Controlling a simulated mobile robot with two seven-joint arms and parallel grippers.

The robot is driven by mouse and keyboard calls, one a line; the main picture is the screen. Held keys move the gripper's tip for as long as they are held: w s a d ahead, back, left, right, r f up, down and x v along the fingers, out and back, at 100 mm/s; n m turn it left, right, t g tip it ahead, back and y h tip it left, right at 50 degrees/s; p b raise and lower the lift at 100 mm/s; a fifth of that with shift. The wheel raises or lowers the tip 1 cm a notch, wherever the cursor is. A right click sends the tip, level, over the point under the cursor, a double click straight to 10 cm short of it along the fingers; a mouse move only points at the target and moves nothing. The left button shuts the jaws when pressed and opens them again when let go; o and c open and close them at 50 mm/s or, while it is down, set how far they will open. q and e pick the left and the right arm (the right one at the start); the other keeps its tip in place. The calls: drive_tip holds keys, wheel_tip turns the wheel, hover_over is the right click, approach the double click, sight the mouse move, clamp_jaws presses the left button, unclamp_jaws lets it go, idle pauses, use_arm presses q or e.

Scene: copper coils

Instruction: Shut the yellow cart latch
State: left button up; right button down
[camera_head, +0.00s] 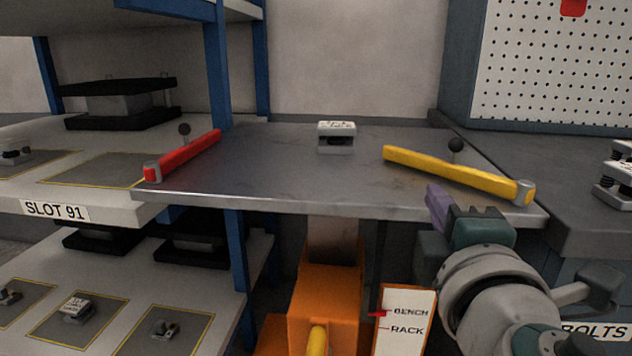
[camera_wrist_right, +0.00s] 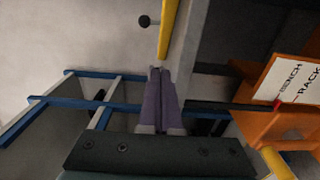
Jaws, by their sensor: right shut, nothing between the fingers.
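The yellow latch (camera_head: 450,174) is a long bar lying across the right part of the grey cart top (camera_head: 280,175), angled from a grey pivot at the front right corner toward the back left. Its black knob (camera_head: 456,144) stands behind the bar. My right gripper (camera_head: 433,190) is shut and empty, its purple fingers just in front of the cart's front edge, below the bar in the picture. In the right wrist view the shut fingertips (camera_wrist_right: 157,70) point at the end of the yellow bar (camera_wrist_right: 167,30); I cannot tell whether they touch it. My left gripper is out of view.
A red latch (camera_head: 185,155) lies at the cart's left side beside the rack shelf (camera_head: 90,205). A small metal part (camera_head: 336,136) sits at the back of the cart top. A bench (camera_head: 590,220) stands at the right. An orange lift body (camera_head: 327,290) and a BENCH/RACK sign (camera_head: 404,322) are below.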

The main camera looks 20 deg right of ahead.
drive_tip(key=v, duration=0.2)
drive_tip(key=shift+s+a, duration=0.25)
